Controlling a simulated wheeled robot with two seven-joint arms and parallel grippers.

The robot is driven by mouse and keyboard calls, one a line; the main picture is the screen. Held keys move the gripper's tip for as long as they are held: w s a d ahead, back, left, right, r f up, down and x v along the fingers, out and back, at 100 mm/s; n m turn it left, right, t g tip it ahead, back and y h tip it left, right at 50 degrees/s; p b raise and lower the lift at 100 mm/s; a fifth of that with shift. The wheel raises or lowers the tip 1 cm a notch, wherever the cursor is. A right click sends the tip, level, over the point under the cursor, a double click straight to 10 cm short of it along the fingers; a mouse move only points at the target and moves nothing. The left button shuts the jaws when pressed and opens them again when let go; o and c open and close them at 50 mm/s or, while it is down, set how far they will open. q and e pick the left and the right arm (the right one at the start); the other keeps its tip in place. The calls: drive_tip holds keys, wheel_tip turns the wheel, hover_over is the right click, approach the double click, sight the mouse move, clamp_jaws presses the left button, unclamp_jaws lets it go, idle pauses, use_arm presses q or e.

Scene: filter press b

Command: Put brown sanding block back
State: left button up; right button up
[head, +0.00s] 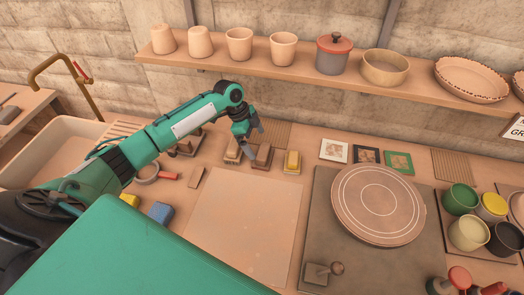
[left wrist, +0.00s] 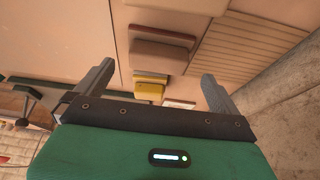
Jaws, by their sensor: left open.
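The brown sanding block (head: 262,158) stands on the table between a pale beige block (head: 233,153) and a yellow block (head: 292,162). My left gripper (head: 252,141) is open and empty, just above and beside the brown block, partly covering the gap to the beige one. In the left wrist view, a brown block (left wrist: 160,52) lies beyond the open fingers (left wrist: 155,86), apart from them. The yellow block (left wrist: 150,88) shows there below it. My right gripper is not in view.
A pale square board (head: 245,225) lies in front of the blocks. A round wheel disc (head: 378,205) and pots are to the right. A shelf (head: 300,62) with cups runs above along the wall. A blue block (head: 160,213) and a basin (head: 45,155) are at left.

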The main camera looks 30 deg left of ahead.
use_arm(q)
drive_tip(key=s+a+b, duration=0.1)
drive_tip(key=a, duration=0.2)
drive_tip(key=a+b, duration=0.1)
drive_tip(key=a, duration=0.2)
drive_tip(key=s+a+b, duration=0.1)
drive_tip(key=a, duration=0.3)
drive_tip(key=shift+s+f, duration=0.3)
drive_tip(key=shift+s, duration=0.05)
drive_tip(key=shift+s+a, duration=0.1)
drive_tip(key=shift+a, duration=0.15)
drive_tip(key=shift+r, duration=0.1)
